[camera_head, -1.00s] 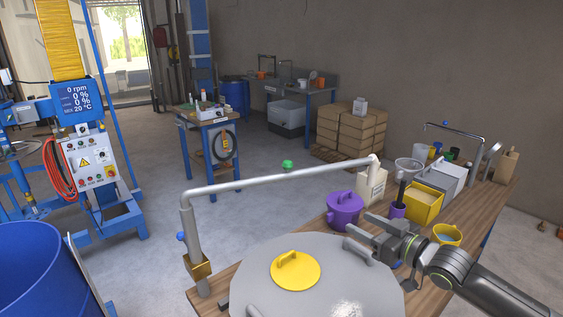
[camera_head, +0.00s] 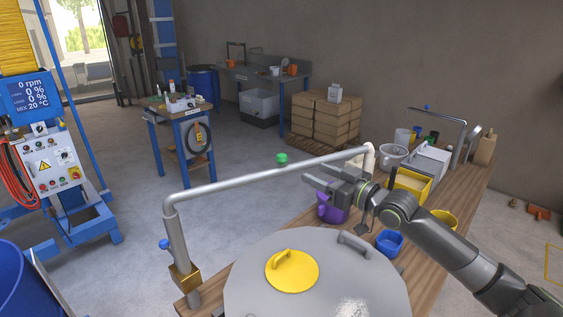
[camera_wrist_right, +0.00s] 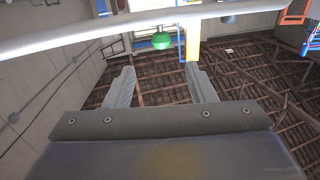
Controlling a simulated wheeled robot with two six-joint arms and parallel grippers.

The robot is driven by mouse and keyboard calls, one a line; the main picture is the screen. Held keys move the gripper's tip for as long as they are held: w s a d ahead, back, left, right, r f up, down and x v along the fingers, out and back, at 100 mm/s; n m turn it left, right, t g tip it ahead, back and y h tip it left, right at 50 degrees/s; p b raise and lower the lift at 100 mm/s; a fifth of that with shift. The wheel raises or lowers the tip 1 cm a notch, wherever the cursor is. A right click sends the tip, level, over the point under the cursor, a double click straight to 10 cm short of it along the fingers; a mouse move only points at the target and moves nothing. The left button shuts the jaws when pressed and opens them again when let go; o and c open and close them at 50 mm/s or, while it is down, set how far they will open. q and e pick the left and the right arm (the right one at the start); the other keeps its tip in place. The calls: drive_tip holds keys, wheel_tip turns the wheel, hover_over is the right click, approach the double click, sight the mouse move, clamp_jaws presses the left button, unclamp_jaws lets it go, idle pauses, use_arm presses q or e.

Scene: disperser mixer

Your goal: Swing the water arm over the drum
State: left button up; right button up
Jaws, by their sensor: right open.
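The water arm (camera_head: 265,177) is a long grey pipe. It runs from an upright post with a brass block (camera_head: 186,276) at the left to a downturned end (camera_head: 369,157) at the right, above the bench. A green knob (camera_head: 282,158) shows by the pipe; it also shows in the right wrist view (camera_wrist_right: 161,40). The blue drum (camera_head: 24,286) is at the lower left, partly cut off, away from the pipe. My right gripper (camera_head: 316,192) is open and empty, just below the pipe's right half. In the right wrist view the pipe (camera_wrist_right: 90,34) crosses beyond the open fingers (camera_wrist_right: 160,82). My left gripper is out of view.
A large grey lid (camera_head: 330,260) with a yellow cap (camera_head: 292,271) fills the front. A purple pot (camera_head: 334,207) is behind my right gripper. A yellow bin (camera_head: 411,186) and blue bowl (camera_head: 389,242) stand on the bench (camera_head: 445,205).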

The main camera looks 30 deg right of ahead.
sight(286, 160)
drive_tip(key=p+x, duration=0.1)
drive_tip(key=x, duration=0.4)
drive_tip(key=shift+w+a+r, duration=0.1)
drive_tip(key=shift+w+r, duration=0.05)
drive_tip(key=shift+w, duration=0.05)
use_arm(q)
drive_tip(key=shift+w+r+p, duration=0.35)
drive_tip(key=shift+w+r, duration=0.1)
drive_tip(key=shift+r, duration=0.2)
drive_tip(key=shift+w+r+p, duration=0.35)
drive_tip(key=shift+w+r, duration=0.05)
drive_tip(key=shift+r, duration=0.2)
use_arm(e)
drive_tip(key=x, duration=0.7)
drive_tip(key=shift+w+a, duration=0.1)
drive_tip(key=shift+w, duration=0.05)
drive_tip(key=shift+c, duration=0.2)
clamp_jaws()
